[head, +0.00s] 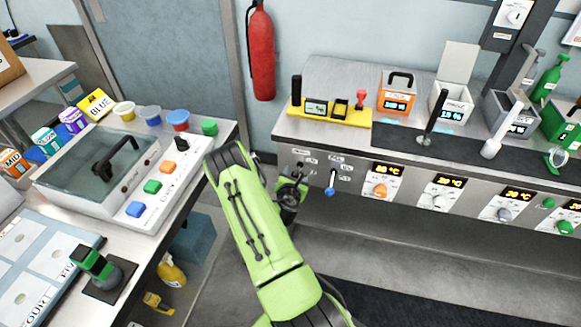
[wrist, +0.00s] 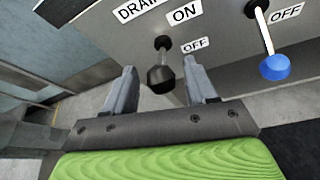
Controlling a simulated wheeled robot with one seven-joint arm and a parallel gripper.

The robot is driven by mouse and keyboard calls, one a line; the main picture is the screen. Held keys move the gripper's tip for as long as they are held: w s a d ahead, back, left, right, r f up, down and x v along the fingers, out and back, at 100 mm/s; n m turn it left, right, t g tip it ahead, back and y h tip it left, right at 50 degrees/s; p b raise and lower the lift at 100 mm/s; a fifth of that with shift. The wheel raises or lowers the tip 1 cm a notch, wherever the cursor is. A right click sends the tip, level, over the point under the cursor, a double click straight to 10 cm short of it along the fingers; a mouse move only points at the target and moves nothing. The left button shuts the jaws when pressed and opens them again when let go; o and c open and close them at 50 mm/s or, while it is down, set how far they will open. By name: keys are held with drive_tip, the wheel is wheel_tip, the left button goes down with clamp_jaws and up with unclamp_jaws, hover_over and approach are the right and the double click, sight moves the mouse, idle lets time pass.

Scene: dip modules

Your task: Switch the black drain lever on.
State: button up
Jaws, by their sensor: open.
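The black drain lever (wrist: 161,77) shows in the wrist view on a grey panel, under the labels DRAIN and ON, with an OFF label (wrist: 194,43) to its right. Its black knob hangs downward. My gripper (wrist: 160,82) is open, with one finger on each side of the knob. I cannot tell whether either finger touches it. In the head view my green arm reaches to the panel's left end, where my gripper (head: 290,190) covers most of the drain lever.
A blue-knobbed lever (wrist: 273,66) is close on the right, also in the head view (head: 331,184). Several dials with orange displays (head: 380,188) continue along the panel. A side bench with a lidded box (head: 85,205) stands left.

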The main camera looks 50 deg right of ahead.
drive_tip(key=shift+w+d+f, duration=0.1)
drive_tip(key=shift+w+d, duration=0.05)
drive_tip(key=shift+d, duration=0.2)
